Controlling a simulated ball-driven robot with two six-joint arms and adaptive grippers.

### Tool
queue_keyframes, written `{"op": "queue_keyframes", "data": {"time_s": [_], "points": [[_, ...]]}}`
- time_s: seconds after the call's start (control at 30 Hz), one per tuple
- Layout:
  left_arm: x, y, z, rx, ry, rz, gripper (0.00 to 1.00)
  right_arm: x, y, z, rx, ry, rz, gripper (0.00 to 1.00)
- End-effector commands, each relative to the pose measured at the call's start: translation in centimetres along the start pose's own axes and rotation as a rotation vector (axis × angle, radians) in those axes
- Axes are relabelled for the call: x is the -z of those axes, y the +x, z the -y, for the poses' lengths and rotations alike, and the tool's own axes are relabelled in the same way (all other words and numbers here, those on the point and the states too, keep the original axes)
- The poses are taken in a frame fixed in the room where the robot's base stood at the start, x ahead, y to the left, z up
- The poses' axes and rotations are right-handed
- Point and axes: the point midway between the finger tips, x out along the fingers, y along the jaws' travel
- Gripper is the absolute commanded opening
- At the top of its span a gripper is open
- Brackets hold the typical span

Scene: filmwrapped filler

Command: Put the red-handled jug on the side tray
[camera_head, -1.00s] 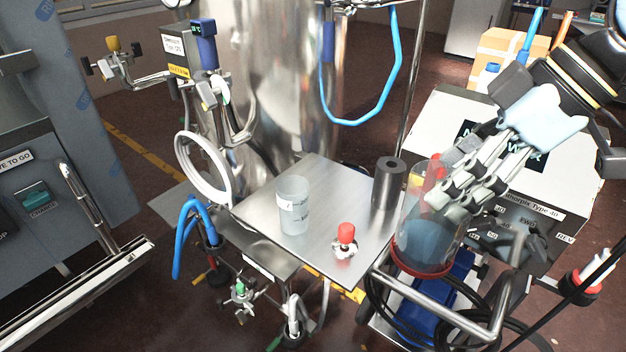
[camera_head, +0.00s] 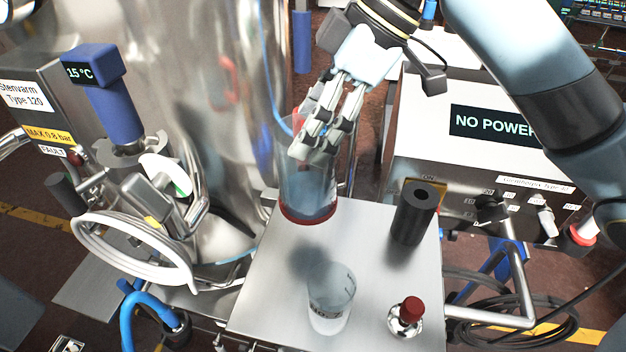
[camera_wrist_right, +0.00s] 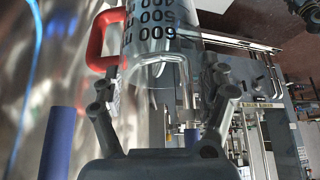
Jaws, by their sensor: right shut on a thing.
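The red-handled jug (camera_head: 306,188) is clear, with a red base ring, and is held upright over the back part of the steel side tray (camera_head: 265,300). Its dark shadow falls on the tray in front of it, and it appears to be above the surface. My right gripper (camera_head: 315,140) is shut on the jug's upper part. The right wrist view shows the jug's clear wall (camera_wrist_right: 165,35) with black markings between the fingers, and its red handle (camera_wrist_right: 97,42) at the left. My left gripper is not in view.
On the tray stand a translucent beaker (camera_head: 331,292) at the front middle, a dark hollow cylinder (camera_head: 412,215) at the back right and a small red-capped bottle (camera_head: 406,318) at the front right. A large steel tank (camera_head: 215,90) rises behind the tray's left side.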

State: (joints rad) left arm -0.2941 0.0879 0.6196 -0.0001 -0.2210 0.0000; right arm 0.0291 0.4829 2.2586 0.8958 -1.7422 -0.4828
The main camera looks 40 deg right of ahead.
Motion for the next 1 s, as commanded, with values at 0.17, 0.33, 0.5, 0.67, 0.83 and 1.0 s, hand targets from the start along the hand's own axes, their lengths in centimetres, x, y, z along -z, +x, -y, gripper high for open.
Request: {"op": "queue_keyframes", "data": {"time_s": [0.17,0.33,0.5,0.67,0.83,1.0], "points": [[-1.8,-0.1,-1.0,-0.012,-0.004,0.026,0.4,-1.8,3.1,0.2,0.005,0.004,0.001,0.19],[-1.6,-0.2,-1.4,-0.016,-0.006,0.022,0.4,-2.6,4.5,0.1,0.002,0.001,0.0,0.19],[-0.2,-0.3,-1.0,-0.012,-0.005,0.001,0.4,-3.7,6.4,0.1,0.004,0.004,0.001,0.19],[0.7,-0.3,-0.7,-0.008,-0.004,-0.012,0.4,-4.4,7.5,0.1,0.0,-0.001,0.001,0.19],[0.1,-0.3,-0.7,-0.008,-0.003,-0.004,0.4,-4.3,7.5,0.1,0.0,-0.001,0.001,0.19],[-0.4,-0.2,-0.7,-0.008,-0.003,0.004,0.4,-4.4,7.6,0.1,0.001,0.0,0.002,0.9]]}}
